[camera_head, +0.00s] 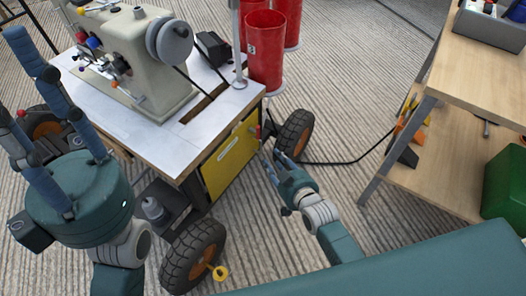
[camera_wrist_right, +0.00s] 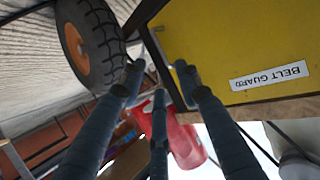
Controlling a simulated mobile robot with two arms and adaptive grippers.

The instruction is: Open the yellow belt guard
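The yellow belt guard (camera_head: 230,160) is a flat panel on the side of the sewing machine's cart, in line with the cart's side. A small red handle (camera_head: 258,131) sticks up at its right edge. My right gripper (camera_head: 270,158) is just right of the panel, a little below the handle, fingers spread and empty. In the right wrist view the guard (camera_wrist_right: 225,40) appears upside down with its BELT GUARD label, beyond the fingers (camera_wrist_right: 157,78). A red shape lies behind them; I cannot tell whether it includes the handle. My left gripper (camera_head: 28,80) is open and empty at the left.
The cart's white top (camera_head: 150,135) carries the sewing machine (camera_head: 135,55). A black-tyred wheel (camera_head: 294,133) stands close behind my right gripper, another (camera_head: 195,256) at the front. Red bins (camera_head: 265,50) stand behind the cart. A wooden shelf unit (camera_head: 450,160) is at right, with carpet between.

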